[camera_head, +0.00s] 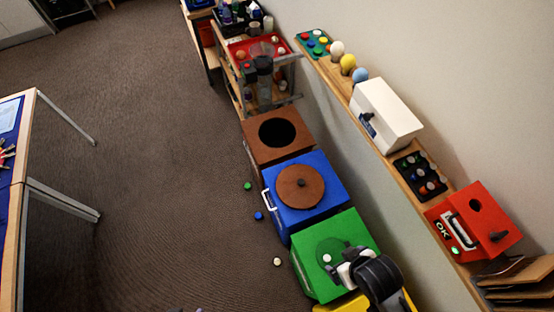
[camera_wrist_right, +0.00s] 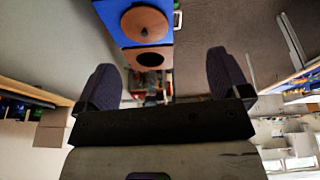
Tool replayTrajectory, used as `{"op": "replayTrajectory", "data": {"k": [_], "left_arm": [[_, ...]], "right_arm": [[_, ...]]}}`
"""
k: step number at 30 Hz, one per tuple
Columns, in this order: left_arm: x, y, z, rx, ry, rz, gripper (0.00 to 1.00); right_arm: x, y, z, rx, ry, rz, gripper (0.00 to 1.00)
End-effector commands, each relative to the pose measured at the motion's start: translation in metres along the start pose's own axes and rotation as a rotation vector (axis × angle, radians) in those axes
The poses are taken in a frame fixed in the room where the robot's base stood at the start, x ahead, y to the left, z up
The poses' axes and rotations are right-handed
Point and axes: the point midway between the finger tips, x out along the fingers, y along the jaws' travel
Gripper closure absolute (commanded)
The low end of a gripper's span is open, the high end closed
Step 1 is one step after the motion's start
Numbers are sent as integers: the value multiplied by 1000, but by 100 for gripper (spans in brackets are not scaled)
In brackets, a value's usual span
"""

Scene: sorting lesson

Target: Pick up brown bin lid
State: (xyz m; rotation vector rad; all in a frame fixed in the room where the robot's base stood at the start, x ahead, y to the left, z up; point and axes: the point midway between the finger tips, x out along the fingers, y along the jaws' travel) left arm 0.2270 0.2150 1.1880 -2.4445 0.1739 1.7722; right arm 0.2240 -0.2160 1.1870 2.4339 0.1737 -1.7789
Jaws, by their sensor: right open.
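The brown bin lid (camera_head: 300,186) is a round brown disc with a small dark knob. It lies on top of the blue bin (camera_head: 330,178). In the right wrist view the lid (camera_wrist_right: 145,24) is near the top, ahead of the fingers. The brown bin (camera_head: 253,145) stands beyond the blue bin with its round hole uncovered; it also shows in the right wrist view (camera_wrist_right: 128,57). My right gripper (camera_head: 345,268) is over the green bin, apart from the brown lid. In the right wrist view its fingers (camera_wrist_right: 162,82) are wide apart with nothing between them. My left gripper is not in view.
The green bin (camera_head: 355,228) has a green lid under my right gripper. A shelf with a white box (camera_head: 387,115) and a red box (camera_head: 477,215) runs along the wall. Small balls lie on the floor left of the bins. The floor there (camera_head: 170,200) is mostly clear.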

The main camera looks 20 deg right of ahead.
Motion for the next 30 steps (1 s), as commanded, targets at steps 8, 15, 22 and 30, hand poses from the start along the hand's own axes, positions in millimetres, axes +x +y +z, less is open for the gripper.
{"op": "replayTrajectory", "data": {"k": [8, 15, 22, 30], "left_arm": [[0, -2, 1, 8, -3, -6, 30], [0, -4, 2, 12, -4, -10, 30], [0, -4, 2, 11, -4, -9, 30], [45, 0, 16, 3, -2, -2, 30]], "right_arm": [[0, 2, -1, -4, 2, 4, 6], [0, 2, -1, -6, 3, 5, 28], [0, 2, -3, -2, 6, 4, 30], [37, 9, -37, -8, 115, 26, 30]]}}
